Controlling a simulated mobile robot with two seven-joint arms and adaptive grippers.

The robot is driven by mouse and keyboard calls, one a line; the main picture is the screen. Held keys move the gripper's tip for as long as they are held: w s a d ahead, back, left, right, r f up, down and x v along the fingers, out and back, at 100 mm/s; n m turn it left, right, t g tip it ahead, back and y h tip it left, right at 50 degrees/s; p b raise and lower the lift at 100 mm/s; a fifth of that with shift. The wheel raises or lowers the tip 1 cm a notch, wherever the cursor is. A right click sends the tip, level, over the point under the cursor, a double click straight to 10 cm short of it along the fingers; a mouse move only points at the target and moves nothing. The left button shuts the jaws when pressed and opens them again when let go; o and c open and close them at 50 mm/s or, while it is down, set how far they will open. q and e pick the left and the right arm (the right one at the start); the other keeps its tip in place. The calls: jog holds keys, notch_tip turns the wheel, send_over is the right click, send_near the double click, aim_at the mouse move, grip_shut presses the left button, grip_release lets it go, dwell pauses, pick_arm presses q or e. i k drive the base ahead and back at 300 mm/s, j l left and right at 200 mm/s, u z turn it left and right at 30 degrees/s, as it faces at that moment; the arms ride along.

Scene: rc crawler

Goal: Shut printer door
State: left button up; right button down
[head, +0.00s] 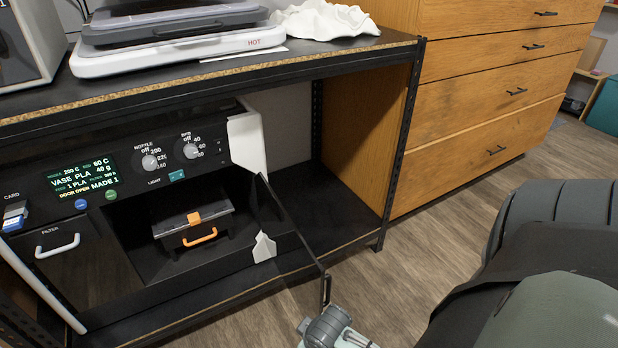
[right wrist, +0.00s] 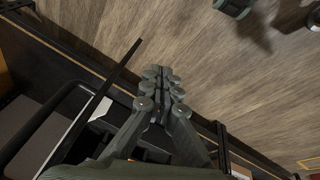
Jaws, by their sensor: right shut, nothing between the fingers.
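The printer (head: 105,240) stands on the lower shelf, and its display (head: 82,178) reads "DOOR OPEN". The printer door (head: 288,218) is a thin dark panel, swung out from the right side of the opening toward me. A dark handle (head: 326,290) is at its free end. A grey part that looks like my right gripper (head: 335,328) shows at the bottom edge, just below that handle. In the right wrist view the right gripper (right wrist: 160,80) is shut and empty. A thin dark bar, probably the door's edge (right wrist: 112,78), is left of its fingers. I cannot tell whether they touch. My left gripper is out of view.
Inside the printer sits a dark box with an orange handle (head: 200,236). The shelf's black post (head: 403,130) stands right of the door. Wooden drawers (head: 490,110) are beyond. The floor in front is clear.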

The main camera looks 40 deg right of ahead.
aim_at(301, 272)
jog(key=k+l, duration=0.1)
jog(key=l, duration=0.55)
jog(key=k+l, duration=0.1)
jog(key=l, duration=0.55)
jog(key=k+l, duration=0.1)
jog(key=l, duration=0.55)
jog(key=k+l, duration=0.15)
jog(key=l, duration=0.15)
jog(key=k+l+u, duration=0.1)
jog(key=l, duration=0.2)
jog(key=k+l, duration=0.15)
jog(key=l, duration=0.15)
jog(key=l+u, duration=0.05)
